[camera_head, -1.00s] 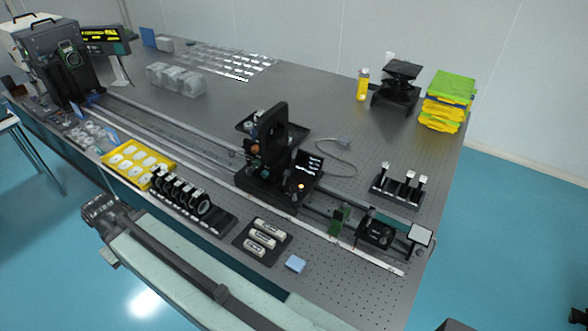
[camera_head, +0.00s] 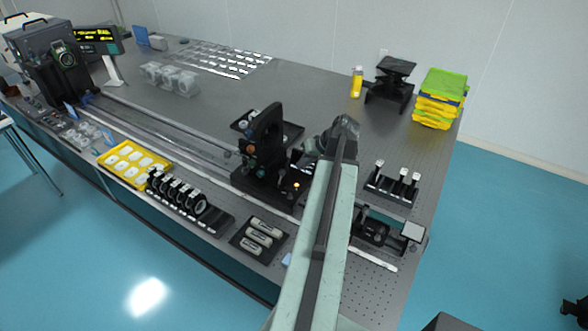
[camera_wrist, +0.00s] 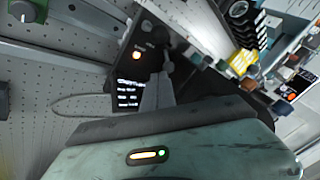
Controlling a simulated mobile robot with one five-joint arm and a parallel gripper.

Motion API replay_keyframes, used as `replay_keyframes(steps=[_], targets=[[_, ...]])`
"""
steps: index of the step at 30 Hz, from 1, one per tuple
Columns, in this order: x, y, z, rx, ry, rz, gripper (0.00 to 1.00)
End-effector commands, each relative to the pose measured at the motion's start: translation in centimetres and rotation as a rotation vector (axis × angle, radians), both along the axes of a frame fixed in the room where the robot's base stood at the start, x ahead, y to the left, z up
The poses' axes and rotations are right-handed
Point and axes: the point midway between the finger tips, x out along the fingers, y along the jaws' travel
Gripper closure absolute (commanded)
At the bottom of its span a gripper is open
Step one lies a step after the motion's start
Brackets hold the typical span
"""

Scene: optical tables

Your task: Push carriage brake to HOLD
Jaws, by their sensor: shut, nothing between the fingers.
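The black carriage (camera_head: 262,158) with its upright ring mount stands on the long rail. My gripper (camera_head: 340,128) is over the table just right of the carriage. In the wrist view my gripper (camera_wrist: 160,72) is shut and empty, beside the panel's edge. I cannot make out the brake lever or its HOLD marking.
A post rack (camera_head: 370,190) stands right of my arm. The back middle of the table (camera_head: 300,90) is clear.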

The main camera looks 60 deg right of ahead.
Motion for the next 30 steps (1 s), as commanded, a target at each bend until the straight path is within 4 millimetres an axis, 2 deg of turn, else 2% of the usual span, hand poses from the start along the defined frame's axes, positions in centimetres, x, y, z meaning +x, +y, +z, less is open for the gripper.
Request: replay_keyframes(steps=[1,4,7,14,17,20,30], targets=[[-1.9,-1.5,0.3,-0.007,-0.016,-0.031,1.00],[-3.9,-2.9,0.7,-0.018,-0.037,-0.061,1.00],[-4.5,-3.2,0.7,-0.021,-0.042,-0.068,1.00],[-4.4,-3.2,0.7,-0.021,-0.042,-0.067,1.00],[-4.1,-3.2,0.1,-0.021,-0.042,-0.067,1.00],[-3.4,-3.3,-1.3,-0.020,-0.041,-0.067,1.00],[1.1,-3.6,-7.5,-0.021,-0.041,-0.066,1.00]])
